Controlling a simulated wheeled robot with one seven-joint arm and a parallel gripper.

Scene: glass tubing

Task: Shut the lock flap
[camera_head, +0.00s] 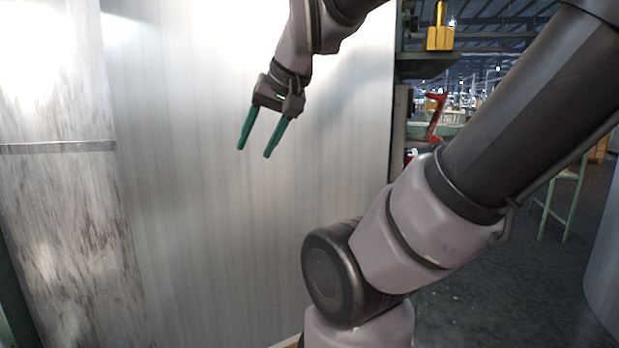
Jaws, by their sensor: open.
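My gripper (257,150) is in the upper middle of the head view, with two green fingers apart and pointing down. It is open and nothing is between the fingers. It hangs in front of a large, plain, brushed metal panel (215,240). I cannot make out a lock flap for certain. A worn, scratched surface (65,230) with a thin grey horizontal strip (58,147) stands at the left.
My arm fills much of the right side. Behind it are a shelf (430,66) with a yellow object (440,36), a red object (436,117) and a green-legged stand (577,190). Dark floor (500,285) is open at the lower right.

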